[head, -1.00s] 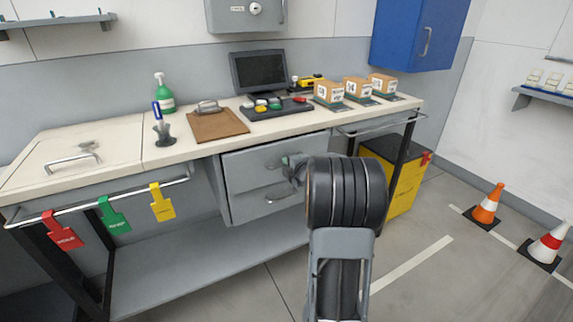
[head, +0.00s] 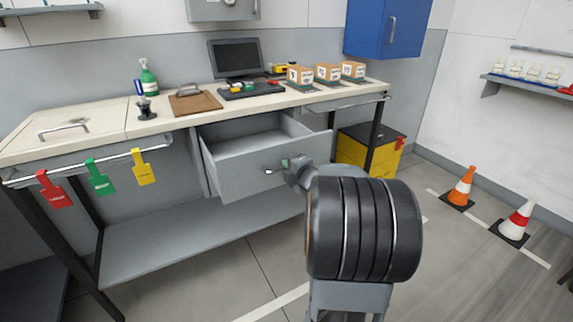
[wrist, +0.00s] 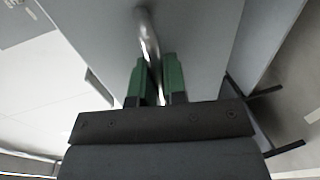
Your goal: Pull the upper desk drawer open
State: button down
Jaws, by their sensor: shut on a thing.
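The upper desk drawer (head: 240,172) is pulled out from under the bench, its grey front standing well forward and its empty-looking inside showing from above. Its metal bar handle (head: 268,171) is on the front face; it also shows in the wrist view (wrist: 147,35), running between the green finger pads. My gripper (head: 287,164) is shut on this handle; in the wrist view my gripper (wrist: 157,80) has one pad on each side of the bar. My arm covers the right part of the drawer front.
The bench top (head: 180,122) holds a clipboard (head: 195,102), monitor (head: 237,58), keyboard and small boxes. Tags hang from a rail at left. A yellow bin (head: 350,152) stands under the right end. Cones (head: 461,187) stand on the floor at right.

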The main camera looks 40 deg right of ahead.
jog(key=shift+f+v, duration=0.2)
jog(key=shift+v, duration=0.85)
jog(key=c, duration=1.5)
grip_release()
jog(key=shift+o, duration=0.2)
jog(key=p+v, duration=0.3)
jog(key=v, duration=1)
jog(key=shift+s, duration=0.4)
